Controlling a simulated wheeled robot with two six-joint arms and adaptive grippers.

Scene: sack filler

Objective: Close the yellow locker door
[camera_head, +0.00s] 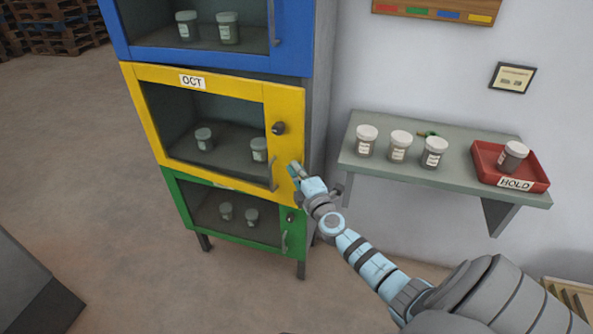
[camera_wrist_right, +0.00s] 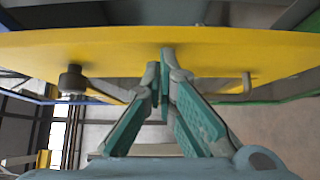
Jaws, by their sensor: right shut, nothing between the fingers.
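The yellow locker door (camera_head: 210,78), labelled OCT, is the middle door of the locker. It has a window, a dark knob (camera_head: 278,128) and a grey bar handle (camera_head: 272,174). My left gripper is out of view.
A blue door (camera_head: 210,58) is above and a green door (camera_head: 240,234) below. Jars show behind the windows. A grey shelf (camera_head: 440,178) at right holds several white-lidded jars and a red HOLD tray (camera_head: 540,184). Open floor (camera_head: 90,150) lies left of the locker.

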